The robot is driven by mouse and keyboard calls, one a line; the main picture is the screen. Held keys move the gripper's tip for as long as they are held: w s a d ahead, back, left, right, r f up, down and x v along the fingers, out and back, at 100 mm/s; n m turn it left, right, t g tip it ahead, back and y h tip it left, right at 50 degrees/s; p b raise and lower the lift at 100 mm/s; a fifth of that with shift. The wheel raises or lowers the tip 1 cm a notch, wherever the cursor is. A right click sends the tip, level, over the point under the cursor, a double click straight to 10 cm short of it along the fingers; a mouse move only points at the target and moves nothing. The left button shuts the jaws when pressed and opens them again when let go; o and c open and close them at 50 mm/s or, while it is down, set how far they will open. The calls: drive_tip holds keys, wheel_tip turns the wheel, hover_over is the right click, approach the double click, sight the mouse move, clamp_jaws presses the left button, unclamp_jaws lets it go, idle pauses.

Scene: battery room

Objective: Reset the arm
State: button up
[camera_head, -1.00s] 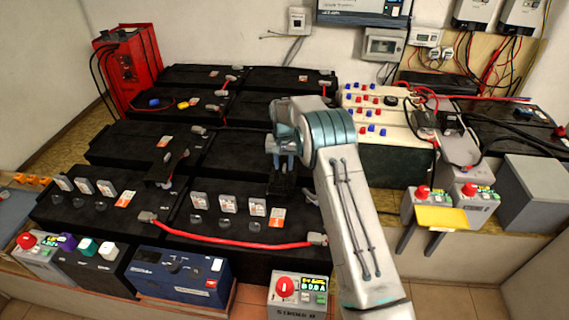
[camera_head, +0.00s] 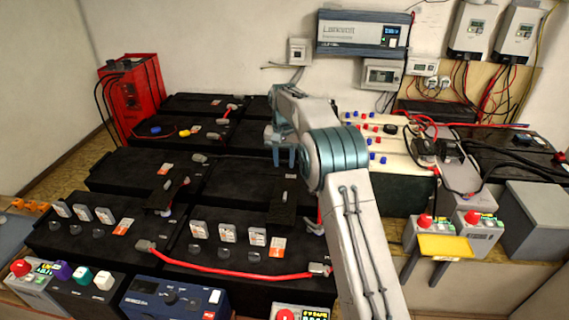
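My gripper (camera_head: 281,158) hangs at the end of my arm, above the black batteries in the middle of the bank. Its fingers are small and partly in shadow, so I cannot tell whether they are apart or closed. A dark flat piece (camera_head: 284,196) lies on the front-middle battery just below my gripper, apart from it as far as I can see. A similar dark piece (camera_head: 168,194) lies on the battery to the left. My arm hides part of the batteries to the right of my gripper.
A red cable (camera_head: 235,273) runs across the front batteries. A red charger (camera_head: 133,97) stands at the back left. A white panel with red and blue knobs (camera_head: 385,151) is right of my arm.

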drive_tip(key=s+d+r+t, duration=0.1)
drive_tip(key=s+d+r, duration=0.4)
drive_tip(key=s, duration=0.4)
drive_tip(key=s+d+r, duration=0.4)
drive_tip(key=s+r, duration=0.3)
drive_tip(key=s, duration=0.2)
drive_tip(key=s+d+f+t, duration=0.1)
drive_tip(key=s+d+f, duration=0.1)
drive_tip(key=s, duration=1)
drive_tip(key=s+d+f+n, duration=0.1)
drive_tip(key=s+d+f, duration=0.1)
drive_tip(key=s, duration=0.9)
drive_tip(key=shift+s+d+f+n+t, duration=0.2)
drive_tip(key=shift+s+n+t, duration=0.1)
drive_tip(key=shift+s+t, duration=0.1)
